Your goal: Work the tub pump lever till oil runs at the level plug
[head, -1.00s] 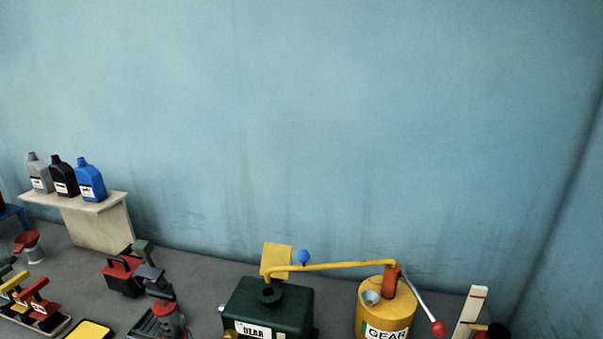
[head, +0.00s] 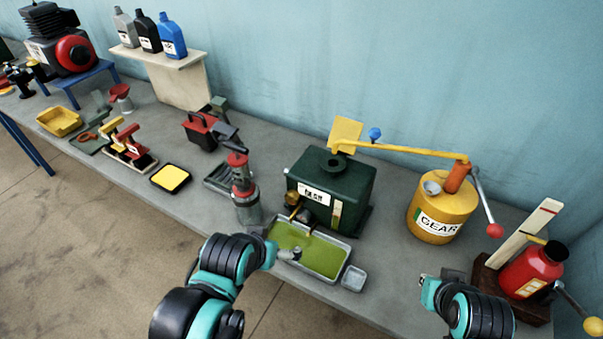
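The yellow tub (head: 447,206), labelled GEAR, stands on the bench at the right. Its lever (head: 485,198) slants down to a red knob (head: 494,230) on the tub's right side. A yellow spout pipe (head: 405,151) runs from the pump to the top of the dark green gearbox (head: 332,187). A brass fitting (head: 292,199) shows on the gearbox's front; whether oil runs there is unclear. My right gripper (head: 428,280) is in front of the tub, apart from the lever. Both gripper openings are too small to judge.
A tray (head: 318,275) of green liquid lies before the gearbox, with a small pale dish (head: 353,278) beside it. A red-topped canister (head: 243,190) stands left of the gearbox.

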